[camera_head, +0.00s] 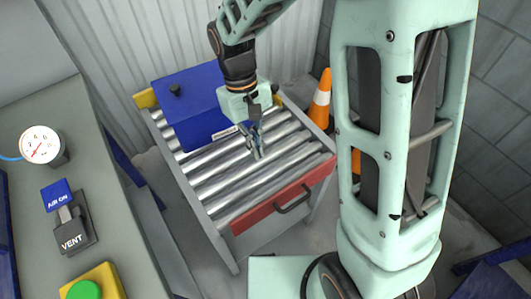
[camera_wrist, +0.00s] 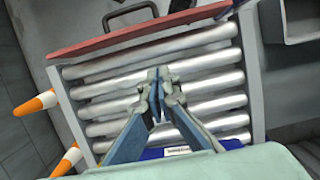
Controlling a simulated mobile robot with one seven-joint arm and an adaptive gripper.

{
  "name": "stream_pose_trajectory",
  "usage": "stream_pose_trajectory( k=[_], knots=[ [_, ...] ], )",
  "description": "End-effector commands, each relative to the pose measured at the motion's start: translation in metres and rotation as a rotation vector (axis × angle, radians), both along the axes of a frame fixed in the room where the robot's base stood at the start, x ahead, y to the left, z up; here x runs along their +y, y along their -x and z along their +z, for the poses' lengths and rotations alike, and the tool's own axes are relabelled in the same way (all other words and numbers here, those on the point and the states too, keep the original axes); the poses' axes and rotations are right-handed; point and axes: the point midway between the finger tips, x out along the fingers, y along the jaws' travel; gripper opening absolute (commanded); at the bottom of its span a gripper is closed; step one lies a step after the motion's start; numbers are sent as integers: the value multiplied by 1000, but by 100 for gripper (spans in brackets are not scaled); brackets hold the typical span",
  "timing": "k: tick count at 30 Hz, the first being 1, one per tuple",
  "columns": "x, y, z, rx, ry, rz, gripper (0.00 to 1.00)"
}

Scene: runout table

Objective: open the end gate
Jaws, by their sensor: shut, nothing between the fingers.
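The end gate is a red board (camera_head: 270,205) with a dark handle (camera_head: 293,200), standing upright across the near end of the roller table (camera_head: 215,175). In the wrist view the red gate (camera_wrist: 135,35) and its handle (camera_wrist: 130,14) are at the top, beyond the rollers. My gripper (camera_head: 256,155) is over the middle rollers, apart from the gate and handle. Its fingertips (camera_wrist: 158,75) are together in the wrist view, with nothing between them. The gripper hides part of the rollers.
A blue box (camera_head: 190,100) sits on the far rollers. Orange cones (camera_head: 320,98) stand right of the table. At left a grey bench bears a gauge (camera_head: 42,145), a VENT lever (camera_head: 70,225) by an AIR ON label, and a green button (camera_head: 84,290). The rollers near the gate are clear.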

Motion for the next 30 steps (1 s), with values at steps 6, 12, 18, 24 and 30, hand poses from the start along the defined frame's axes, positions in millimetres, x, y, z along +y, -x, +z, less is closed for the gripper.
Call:
stream_pose_trajectory(
  k=[6,12,18,24,30],
  knots=[
    [-7,10,-44,4,1,0,0],
    [-12,18,-86,3,1,1,0],
    [-26,39,-87,-2,-3,-1,0],
    [-34,50,-86,-2,-5,-1,0],
    [-34,51,-86,-2,-5,-1,0]
  ],
)
